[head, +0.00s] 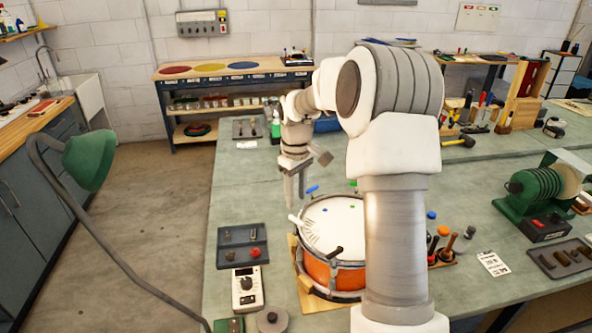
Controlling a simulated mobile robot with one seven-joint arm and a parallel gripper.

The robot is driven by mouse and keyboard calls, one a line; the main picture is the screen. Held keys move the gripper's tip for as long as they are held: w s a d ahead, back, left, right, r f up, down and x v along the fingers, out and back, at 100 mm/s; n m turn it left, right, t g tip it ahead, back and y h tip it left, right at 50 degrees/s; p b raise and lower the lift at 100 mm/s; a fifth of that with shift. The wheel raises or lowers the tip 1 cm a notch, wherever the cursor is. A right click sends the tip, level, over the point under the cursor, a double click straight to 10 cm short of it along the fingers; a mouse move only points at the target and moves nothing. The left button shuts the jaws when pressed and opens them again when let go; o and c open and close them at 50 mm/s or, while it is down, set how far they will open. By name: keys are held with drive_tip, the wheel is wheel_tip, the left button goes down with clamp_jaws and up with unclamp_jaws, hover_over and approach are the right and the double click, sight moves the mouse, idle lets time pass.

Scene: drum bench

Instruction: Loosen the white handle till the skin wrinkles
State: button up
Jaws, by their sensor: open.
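A drum (330,274) with an orange shell and a pale skin (338,222) stands on the bench, partly hidden behind my arm. The white handle (295,220) sticks out at the drum's left rim. Thin grey lines like wrinkles fan across the skin beside it. A blue handle (312,189) is at the back rim, a green one (352,183) to its right, and a black one (336,251) at the front. My gripper (295,202) points down, open, close above the white handle. I cannot tell whether its fingers touch the handle.
Tools with coloured tops (433,240) stand to the right. A green lamp (90,160) is at the left.

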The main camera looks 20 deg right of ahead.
wheel_tip(320, 180, up, 9)
drive_tip(key=shift+f, duration=0.15)
idle(0.4)
drive_tip(key=s+a+r+m+t+h, duration=0.1)
drive_tip(key=s+a+r, duration=0.25)
drive_tip(key=s, duration=0.35)
drive_tip(key=s+a+r+m+t, duration=0.1)
drive_tip(key=s+a+r, duration=0.2)
drive_tip(key=s+r, duration=0.25)
drive_tip(key=s+a+f+m+t, duration=0.1)
drive_tip(key=s+a+f, duration=0.1)
drive_tip(key=s, duration=0.6)
drive_tip(key=s+a+f+m+t+y, duration=0.1)
drive_tip(key=s+m+t, duration=0.1)
drive_tip(key=s, duration=0.7)
drive_tip(key=shift+a+f+t, duration=0.3)
drive_tip(key=shift+a+f, duration=0.1)
